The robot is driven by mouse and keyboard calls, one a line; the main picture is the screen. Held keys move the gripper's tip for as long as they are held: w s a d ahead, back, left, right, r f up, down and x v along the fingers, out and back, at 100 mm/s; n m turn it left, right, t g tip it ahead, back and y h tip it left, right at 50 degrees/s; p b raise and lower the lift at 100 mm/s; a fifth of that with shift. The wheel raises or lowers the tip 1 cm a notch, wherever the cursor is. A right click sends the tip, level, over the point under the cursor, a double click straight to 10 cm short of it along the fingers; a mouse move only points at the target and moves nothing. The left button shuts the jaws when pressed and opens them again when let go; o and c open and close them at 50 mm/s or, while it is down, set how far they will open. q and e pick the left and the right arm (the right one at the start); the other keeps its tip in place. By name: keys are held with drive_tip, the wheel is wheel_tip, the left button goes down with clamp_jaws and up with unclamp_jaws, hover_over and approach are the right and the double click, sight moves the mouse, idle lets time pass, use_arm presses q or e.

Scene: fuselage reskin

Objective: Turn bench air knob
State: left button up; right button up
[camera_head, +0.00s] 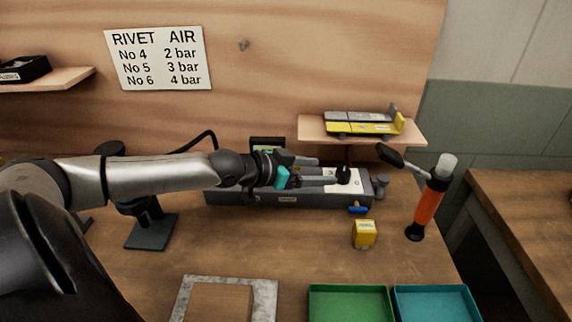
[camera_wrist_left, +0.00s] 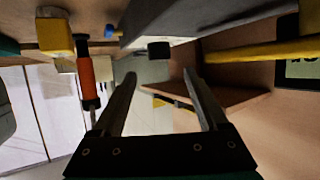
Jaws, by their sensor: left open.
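A grey bench unit (camera_head: 300,200) lies along the back of the bench, with a white panel on its right part. A black knob (camera_head: 343,174) stands on that panel; it also shows in the left wrist view (camera_wrist_left: 158,50), sticking out from the grey unit. My left gripper (camera_head: 326,172) reaches in from the left over the unit, fingers pointing right at the knob. It is open and empty (camera_wrist_left: 160,74); the knob appears just beyond the fingertips, and I cannot tell whether they touch. My right gripper is not in view.
A small display (camera_head: 267,143) is partly hidden behind my left gripper. A blue lever (camera_head: 358,209), a yellow block (camera_head: 364,240) and an orange tool (camera_head: 428,205) are near the unit's right end. A shelf (camera_head: 312,130) hangs behind. Green (camera_head: 350,288) and teal trays are in front.

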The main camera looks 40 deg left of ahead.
use_arm(q)
drive_tip(key=p+v, duration=0.6)
drive_tip(key=v, duration=0.2)
drive_tip(key=shift+r+p, duration=0.2)
drive_tip(key=shift+p, duration=0.2)
drive_tip(key=shift+s+f, duration=0.1)
drive_tip(key=shift+s, duration=0.05)
idle(0.6)
